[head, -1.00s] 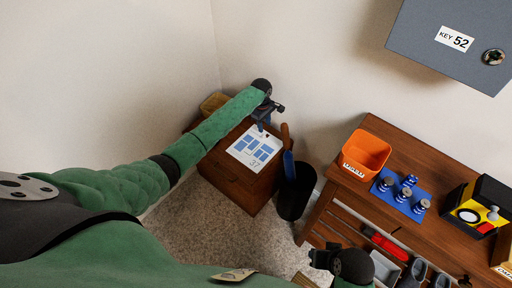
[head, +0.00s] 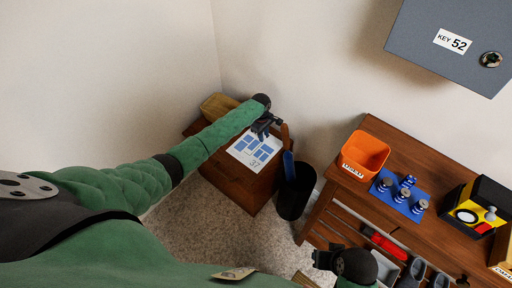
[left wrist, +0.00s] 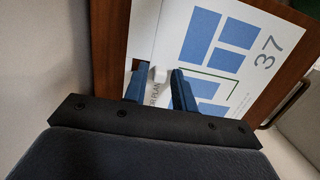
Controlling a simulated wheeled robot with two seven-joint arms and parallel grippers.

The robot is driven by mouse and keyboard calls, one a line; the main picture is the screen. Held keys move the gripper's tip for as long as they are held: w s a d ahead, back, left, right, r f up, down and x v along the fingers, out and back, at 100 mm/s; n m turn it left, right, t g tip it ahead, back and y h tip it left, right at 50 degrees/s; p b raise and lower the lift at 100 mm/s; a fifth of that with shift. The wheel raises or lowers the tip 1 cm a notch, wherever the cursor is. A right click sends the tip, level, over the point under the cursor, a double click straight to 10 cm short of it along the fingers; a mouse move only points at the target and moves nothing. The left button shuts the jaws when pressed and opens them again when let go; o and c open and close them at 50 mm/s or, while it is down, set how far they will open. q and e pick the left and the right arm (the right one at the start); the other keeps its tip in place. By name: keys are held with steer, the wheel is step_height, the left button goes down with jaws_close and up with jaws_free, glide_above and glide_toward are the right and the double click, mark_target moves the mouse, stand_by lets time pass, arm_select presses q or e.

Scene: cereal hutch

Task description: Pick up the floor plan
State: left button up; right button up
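The floor plan (head: 253,150), a white sheet with blue rectangles and the number 37, lies on top of a small brown wooden cabinet (head: 236,186) in the corner. It fills much of the left wrist view (left wrist: 220,50). My left gripper (head: 266,128) is over the sheet's far edge. In the left wrist view its blue fingers (left wrist: 160,88) are apart, with a small white tab (left wrist: 158,75) showing between them; I cannot tell whether they touch it. My right gripper (head: 321,259) is low in the head view, away from the plan; its fingers are unclear.
A black bin (head: 294,198) with blue and brown items stands right of the cabinet. A brown table (head: 395,158) at right holds an orange bin (head: 363,156), blue-banded pieces on a blue mat and a yellow-black machine (head: 477,207). A grey key box (head: 450,42) hangs above.

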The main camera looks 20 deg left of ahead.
arm_select(q)
jaws_close()
